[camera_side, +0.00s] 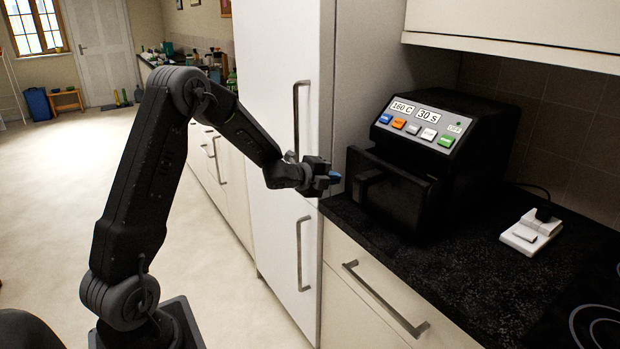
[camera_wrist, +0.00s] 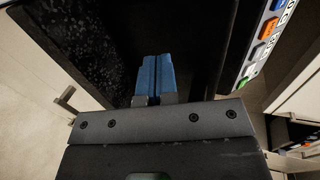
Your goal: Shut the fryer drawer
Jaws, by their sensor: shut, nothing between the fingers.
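The black fryer (camera_side: 440,140) stands on the dark counter, with a sloped panel of coloured buttons reading 160 C and 30 S. Its drawer (camera_side: 398,200) juts out a little from the front, with a black handle (camera_side: 368,183) facing my arm. My gripper (camera_side: 333,178) is shut and empty, just left of the handle in the side view, its blue fingertips pointing toward the drawer. In the wrist view the blue fingers (camera_wrist: 153,76) lie together, close to the dark drawer front. I cannot tell whether they touch it. Part of the button panel (camera_wrist: 262,45) shows at the upper right.
The speckled black counter (camera_side: 455,270) has free room in front of the fryer. A white switch box (camera_side: 531,232) with a plug sits to the right, near a hob (camera_side: 598,325). A tall white cupboard (camera_side: 275,90) with metal handles stands close behind my forearm.

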